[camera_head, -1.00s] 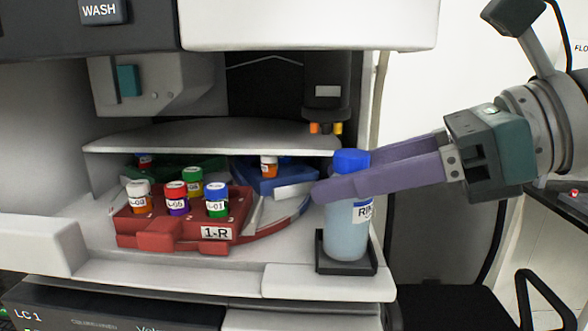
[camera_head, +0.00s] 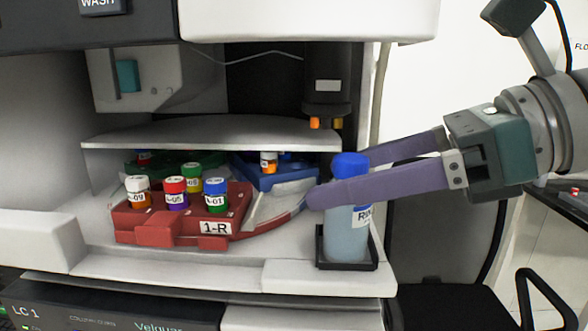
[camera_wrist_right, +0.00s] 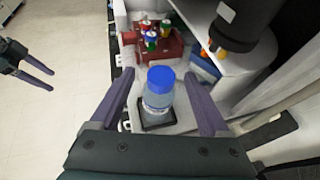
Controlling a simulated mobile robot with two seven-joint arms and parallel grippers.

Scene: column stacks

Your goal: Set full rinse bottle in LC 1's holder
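The rinse bottle (camera_head: 346,238), clear bluish with a blue cap and a partly hidden label, stands upright in the black square holder (camera_head: 372,266) at the front right corner of the LC 1 machine. My right gripper (camera_head: 345,172) is open, with one finger in front of the bottle and the other behind it. In the right wrist view the bottle (camera_wrist_right: 157,102) stands between the spread fingers, with a gap on each side. My left gripper (camera_wrist_right: 38,78) shows at the left of that view, open and empty, away from the machine.
A red rack (camera_head: 160,234) marked 1-R with several capped vials sits on the round tray left of the bottle. A blue rack (camera_head: 270,177) is behind. A white shelf (camera_head: 210,135) and a dark overhead unit (camera_head: 327,85) hang above. A black chair (camera_head: 440,300) stands right.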

